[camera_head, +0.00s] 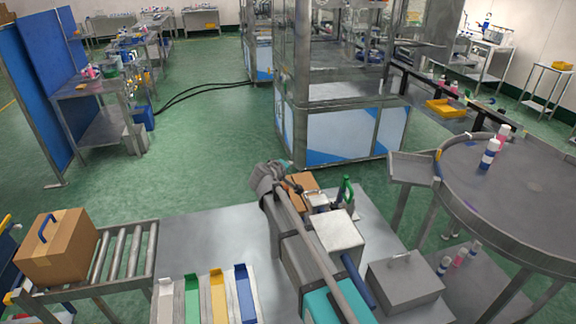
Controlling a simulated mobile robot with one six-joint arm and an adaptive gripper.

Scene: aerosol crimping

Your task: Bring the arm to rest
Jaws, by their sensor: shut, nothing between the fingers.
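My arm rises from the bottom of the camera_head view and reaches over the metal table (195,240). My gripper (291,181) is at its far end, small and partly hidden by my own wrist. It is shut and holds nothing. It is close to a brown box (301,182) at the table's far side; I cannot tell whether they touch.
Boxes with light lids (338,231), a green bottle (346,190) and a grey case (404,283) crowd beneath and right of my arm. Coloured trays (218,295) lie front left. A carton (58,248) sits on rollers (122,250). A round table (530,190) stands right.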

